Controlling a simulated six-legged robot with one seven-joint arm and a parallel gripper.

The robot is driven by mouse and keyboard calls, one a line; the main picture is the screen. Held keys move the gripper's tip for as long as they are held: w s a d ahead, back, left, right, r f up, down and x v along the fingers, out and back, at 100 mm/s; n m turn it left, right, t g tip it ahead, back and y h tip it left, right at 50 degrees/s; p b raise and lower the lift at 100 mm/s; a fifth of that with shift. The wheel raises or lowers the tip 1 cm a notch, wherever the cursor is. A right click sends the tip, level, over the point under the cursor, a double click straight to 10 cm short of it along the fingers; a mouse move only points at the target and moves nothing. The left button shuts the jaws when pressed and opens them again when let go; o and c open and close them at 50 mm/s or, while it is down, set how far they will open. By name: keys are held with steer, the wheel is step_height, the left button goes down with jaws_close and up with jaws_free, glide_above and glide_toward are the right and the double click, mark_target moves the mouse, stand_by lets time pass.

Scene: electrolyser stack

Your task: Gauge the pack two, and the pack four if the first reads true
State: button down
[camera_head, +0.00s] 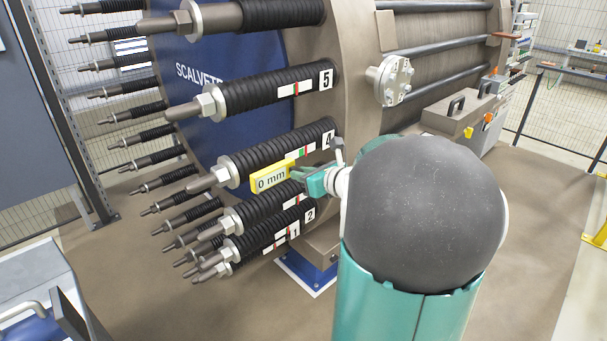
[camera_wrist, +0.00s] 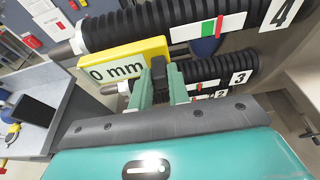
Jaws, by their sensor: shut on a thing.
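My gripper (camera_head: 301,173) is shut on a yellow gauge (camera_head: 256,171) whose display reads "0 mm". In the wrist view the gauge (camera_wrist: 108,62) sticks out to the left of the fingers (camera_wrist: 160,78). It is close to pack four (camera_head: 270,147), a black ribbed stack with a white strip marked green and red; I cannot tell if they touch. Pack two, with its number plate (camera_head: 310,214), lies lower, partly hidden by neighbouring packs. In the wrist view its plate (camera_wrist: 221,94) shows just above my gripper's body.
Pack five (camera_head: 270,88) is above pack four. Pack three's plate (camera_wrist: 238,79) shows in the wrist view. Pack one's plate (camera_head: 295,229) is lowest. Threaded rods with nuts stick out to the left. A flanged port (camera_head: 390,80) stands on the end plate. A grey cart (camera_head: 45,300) is at lower left.

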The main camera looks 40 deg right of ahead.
steer(key=shift+w, duration=0.95)
steer(key=c, duration=1.3)
jaws_free()
steer(key=shift+o, duration=0.2)
steer(key=v, duration=1.3)
steer(key=shift+s+r, duration=0.15)
steer(key=shift+s, duration=0.25)
steer(key=shift+a, duration=0.1)
